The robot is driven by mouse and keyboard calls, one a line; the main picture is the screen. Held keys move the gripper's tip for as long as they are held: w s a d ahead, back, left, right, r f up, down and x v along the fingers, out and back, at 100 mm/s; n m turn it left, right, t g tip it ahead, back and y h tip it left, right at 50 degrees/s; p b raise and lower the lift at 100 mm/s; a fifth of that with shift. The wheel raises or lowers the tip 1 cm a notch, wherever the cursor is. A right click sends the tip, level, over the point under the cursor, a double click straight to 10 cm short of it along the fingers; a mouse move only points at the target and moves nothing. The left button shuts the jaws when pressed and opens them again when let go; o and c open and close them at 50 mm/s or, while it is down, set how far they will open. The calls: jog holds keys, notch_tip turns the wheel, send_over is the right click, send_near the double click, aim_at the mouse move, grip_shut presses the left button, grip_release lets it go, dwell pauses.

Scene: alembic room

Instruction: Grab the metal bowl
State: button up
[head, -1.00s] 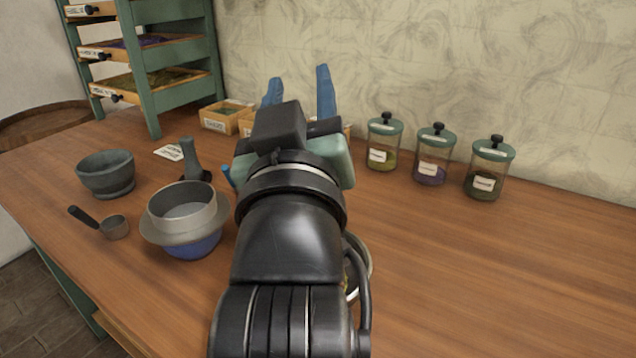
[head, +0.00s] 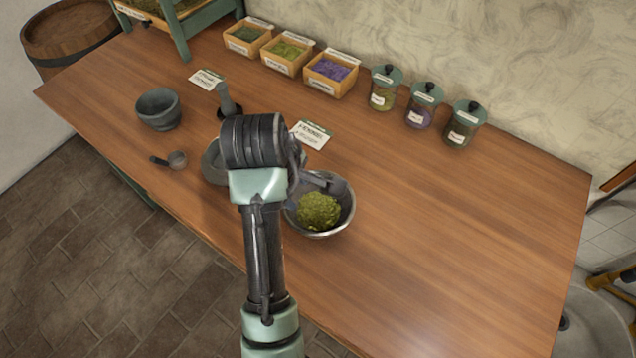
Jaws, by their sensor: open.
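The metal bowl (head: 346,217) stands on the wooden table, just right of my arm, with a heap of green chopped herb (head: 318,211) in it. My arm covers its left edge.
A grey bowl (head: 212,163) is mostly hidden behind my wrist. Label cards, wooden boxes (head: 331,76) and lidded jars (head: 420,107) line the back. The table's right side is clear.

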jog(key=s+n+g+p, duration=0.1)
jog(key=s+g+p, duration=0.1)
jog(key=s, duration=0.2)
jog(key=b, duration=0.2)
send_over(305, 231)
jog(key=f, duration=0.6)
jog(key=shift+s+a+f, duration=0.2)
jog(key=shift+s+a, duration=0.05)
jog(key=shift+s, duration=0.1)
jog(key=shift+w+d+f+p, duration=0.1)
jog(key=shift+w+f+p, duration=0.05)
jog(key=shift+f, duration=0.8)
jog(key=shift+w+d+f+p, duration=0.1)
jog(key=shift+f+p, duration=0.1)
jog(key=shift+f, duration=0.8)
jog(key=shift+w+d+f+p, duration=0.1)
jog(key=shift+w+f+p, duration=0.05)
jog(key=shift+f, duration=0.8)
grip_shut()
jog(key=shift+s, duration=0.1)
